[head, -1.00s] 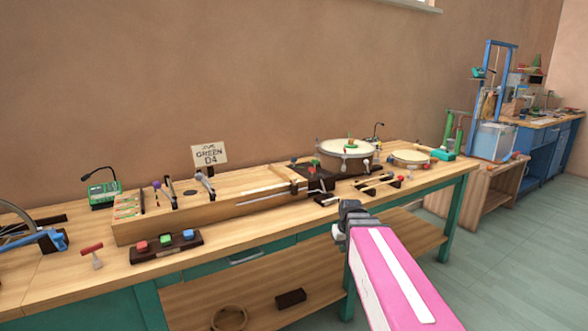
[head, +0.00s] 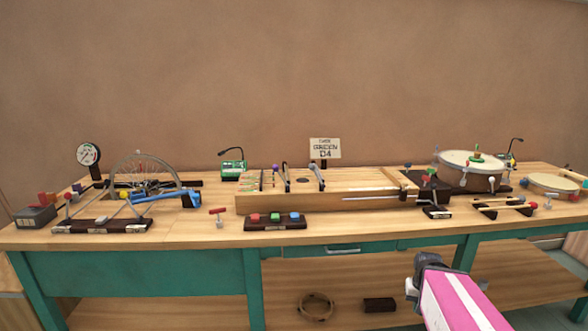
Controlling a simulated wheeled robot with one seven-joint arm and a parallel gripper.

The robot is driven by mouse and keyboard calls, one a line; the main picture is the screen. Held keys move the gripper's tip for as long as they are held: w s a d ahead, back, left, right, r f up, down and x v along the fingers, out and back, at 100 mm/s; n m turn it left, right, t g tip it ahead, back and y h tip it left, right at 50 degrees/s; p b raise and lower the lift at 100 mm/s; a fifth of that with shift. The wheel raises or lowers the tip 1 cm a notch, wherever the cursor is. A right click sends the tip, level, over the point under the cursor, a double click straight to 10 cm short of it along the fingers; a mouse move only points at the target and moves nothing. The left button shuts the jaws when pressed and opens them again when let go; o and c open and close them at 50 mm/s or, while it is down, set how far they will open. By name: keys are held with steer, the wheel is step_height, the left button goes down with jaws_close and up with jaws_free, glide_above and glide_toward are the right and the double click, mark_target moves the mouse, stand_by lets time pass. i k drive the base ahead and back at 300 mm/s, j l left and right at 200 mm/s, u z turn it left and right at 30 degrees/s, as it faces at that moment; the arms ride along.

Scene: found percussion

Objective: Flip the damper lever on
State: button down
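Several small levers show on the bench, and I cannot tell by a label which is the damper lever. One red-knobbed lever (head: 433,174) stands on a dark block beside the big drum. Another red-knobbed lever (head: 68,199) stands on the dark base by the spoked wheel at the left. My gripper (head: 413,287), at the end of my pink and white arm, is in front of the bench, low and right of centre, apart from everything. Its fingers are too small and turned away to read.
The wooden bench (head: 190,236) bears a long wooden string box (head: 345,202), a red, green and blue button block (head: 275,221), a spoked wheel (head: 146,175), a large drum (head: 468,160) and a sign (head: 325,148). A ring (head: 316,307) and dark block (head: 379,304) lie on the lower shelf.

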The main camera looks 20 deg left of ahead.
mark_target(311, 167)
steer(key=u, duration=1.1)
